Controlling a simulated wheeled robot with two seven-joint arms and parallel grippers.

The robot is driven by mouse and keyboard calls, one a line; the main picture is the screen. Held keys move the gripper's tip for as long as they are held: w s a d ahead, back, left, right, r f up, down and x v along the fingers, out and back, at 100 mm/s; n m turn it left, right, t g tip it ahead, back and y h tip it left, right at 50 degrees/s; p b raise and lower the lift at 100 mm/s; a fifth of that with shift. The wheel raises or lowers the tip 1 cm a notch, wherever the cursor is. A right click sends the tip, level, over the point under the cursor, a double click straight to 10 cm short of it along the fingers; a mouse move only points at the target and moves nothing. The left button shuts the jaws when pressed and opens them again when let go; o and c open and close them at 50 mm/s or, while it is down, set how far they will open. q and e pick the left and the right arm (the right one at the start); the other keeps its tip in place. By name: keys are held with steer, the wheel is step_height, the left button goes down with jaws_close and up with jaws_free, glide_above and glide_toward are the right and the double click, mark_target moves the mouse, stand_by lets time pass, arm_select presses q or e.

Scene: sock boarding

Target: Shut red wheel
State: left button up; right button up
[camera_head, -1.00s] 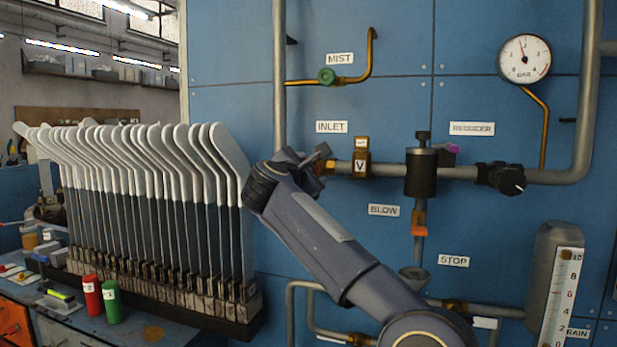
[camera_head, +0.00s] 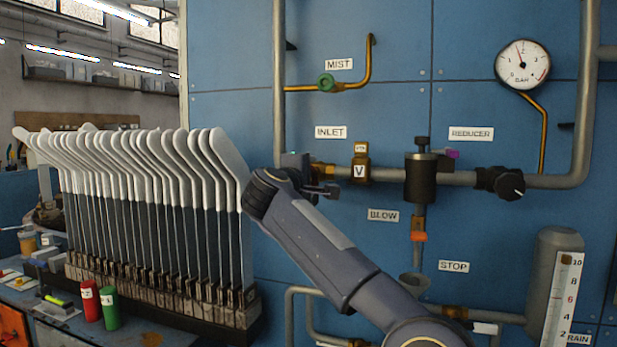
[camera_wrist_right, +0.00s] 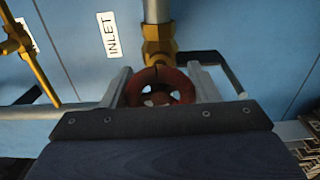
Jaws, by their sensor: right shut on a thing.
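The red wheel (camera_wrist_right: 160,88) shows in the right wrist view as a round handle with openings, in front of a brass fitting (camera_wrist_right: 159,50) on a grey pipe. My right gripper (camera_wrist_right: 162,90) is shut on it, one finger on each side. In the head view my right gripper (camera_head: 318,180) is at the left end of the horizontal pipe, below the INLET label (camera_head: 331,132). It hides the wheel there. My left gripper is not in view.
A brass valve marked V (camera_head: 360,165) and a black reducer (camera_head: 420,178) sit just right of my gripper. A green wheel (camera_head: 327,82) is above, by the MIST label. A rack of white-topped boards (camera_head: 150,200) stands close on the left.

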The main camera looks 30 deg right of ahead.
steer(key=shift+f, duration=0.15)
stand_by(0.4)
steer(key=o, duration=1)
steer(key=shift+s+a+r, duration=0.2)
steer(key=shift+s+a, duration=0.15)
steer(key=shift+a, duration=0.05)
steer(key=v, duration=0.6)
steer(key=shift+s+a, duration=0.25)
steer(key=shift+a, duration=0.05)
steer(key=shift+f, duration=0.1)
